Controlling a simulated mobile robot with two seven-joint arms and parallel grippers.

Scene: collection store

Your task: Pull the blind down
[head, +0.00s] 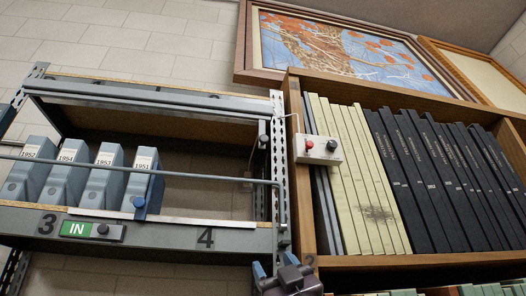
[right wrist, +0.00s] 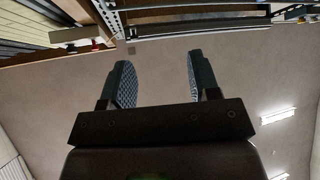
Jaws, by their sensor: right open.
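The blind appears to be rolled up under the top of the grey metal rack, with a long grey bar (head: 150,97) along its lower edge in the head view. No blind sheet hangs over the opening below. My right gripper (head: 275,266) is low in the head view, below and right of the bar, by the rack's right post. In the right wrist view its two fingers (right wrist: 160,78) are wide apart with nothing between them. My left gripper is not in view.
A thin rail (head: 180,174) crosses the rack front before several grey-blue binders (head: 102,178). A perforated post (head: 279,150) separates it from a wooden bookcase (head: 420,260) of cream and black volumes. A white button box (head: 319,150) projects there. A framed picture (head: 340,45) hangs above.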

